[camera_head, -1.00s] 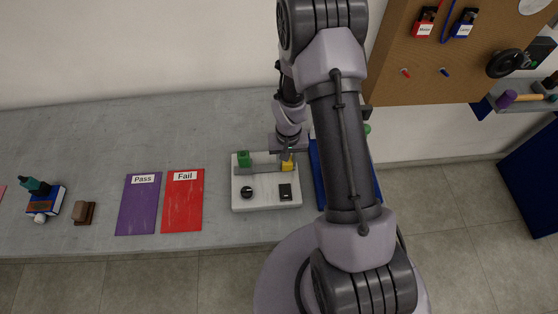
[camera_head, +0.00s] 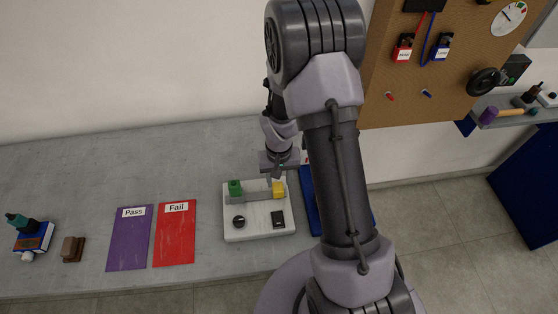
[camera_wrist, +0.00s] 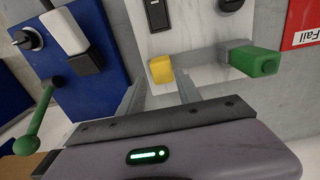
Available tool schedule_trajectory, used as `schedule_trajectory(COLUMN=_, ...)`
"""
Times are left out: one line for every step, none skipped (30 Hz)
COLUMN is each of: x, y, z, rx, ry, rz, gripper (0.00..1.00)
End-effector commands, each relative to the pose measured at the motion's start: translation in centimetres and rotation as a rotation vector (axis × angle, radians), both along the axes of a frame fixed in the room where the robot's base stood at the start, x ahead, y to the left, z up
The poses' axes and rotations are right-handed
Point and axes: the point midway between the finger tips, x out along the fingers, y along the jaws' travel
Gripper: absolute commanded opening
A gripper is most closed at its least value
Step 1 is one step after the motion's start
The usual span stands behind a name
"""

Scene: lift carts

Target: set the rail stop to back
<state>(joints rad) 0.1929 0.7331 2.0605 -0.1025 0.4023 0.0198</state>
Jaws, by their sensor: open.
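A pale panel (camera_head: 258,232) on the grey table carries a grey rail (camera_head: 256,197) with a green block (camera_head: 235,187) at its left end and a yellow block (camera_head: 279,188) near its right end. No label shows which block is the rail stop. My gripper (camera_head: 276,179) points down over the yellow block. In the wrist view, my gripper's fingers (camera_wrist: 161,90) are apart, with the yellow block (camera_wrist: 162,69) just beyond their tips. The green block (camera_wrist: 255,60) is at the right there. I cannot tell whether the fingers straddle the yellow block; nothing is visibly held.
The panel also bears a black knob (camera_head: 239,222) and a black switch (camera_head: 277,219). Purple Pass (camera_head: 129,238) and red Fail (camera_head: 175,236) mats lie to the left. The table behind them is clear.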

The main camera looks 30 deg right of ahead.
Motion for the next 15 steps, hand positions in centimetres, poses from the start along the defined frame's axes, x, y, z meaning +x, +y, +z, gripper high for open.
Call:
schedule_trajectory(x=0.1, y=0.0, z=1.7, rx=-0.001, ry=-0.005, rz=-0.001, gripper=0.41)
schedule_trajectory(x=0.1, y=0.0, z=2.7, rx=-0.001, ry=-0.005, rz=-0.001, gripper=0.41)
schedule_trajectory(x=0.1, y=0.0, z=4.0, rx=-0.002, ry=-0.006, rz=-0.001, gripper=0.41)
schedule_trajectory(x=0.1, y=0.0, z=5.0, rx=-0.002, ry=-0.007, rz=0.0, gripper=0.41)
schedule_trajectory(x=0.2, y=0.0, z=5.9, rx=-0.001, ry=-0.006, rz=0.0, gripper=0.41)
schedule_trajectory(x=0.1, y=0.0, z=7.2, rx=-0.001, ry=-0.006, rz=-0.002, gripper=0.41)
schedule_trajectory(x=0.1, y=0.0, z=8.0, rx=-0.001, ry=-0.005, rz=-0.002, gripper=0.41)
schedule_trajectory(x=0.1, y=0.0, z=8.8, rx=-0.002, ry=-0.005, rz=-0.001, gripper=0.41)
schedule_trajectory(x=0.1, y=0.0, z=9.7, rx=-0.001, ry=-0.004, rz=0.0, gripper=0.41)
schedule_trajectory(x=0.1, y=0.0, z=10.3, rx=-0.001, ry=-0.004, rz=-0.001, gripper=0.41)
schedule_trajectory(x=0.1, y=0.0, z=10.8, rx=-0.001, ry=-0.003, rz=-0.001, gripper=0.41)
schedule_trajectory(x=0.0, y=0.0, z=11.4, rx=-0.001, ry=-0.002, rz=-0.002, gripper=0.41)
schedule_trajectory(x=0.0, y=0.0, z=11.8, rx=-0.001, ry=-0.002, rz=-0.001, gripper=0.41)
schedule_trajectory(x=0.0, y=0.0, z=12.0, rx=0.0, ry=-0.001, rz=-0.002, gripper=0.41)
schedule_trajectory(x=0.0, y=0.0, z=12.3, rx=-0.001, ry=0.0, rz=-0.001, gripper=0.41)
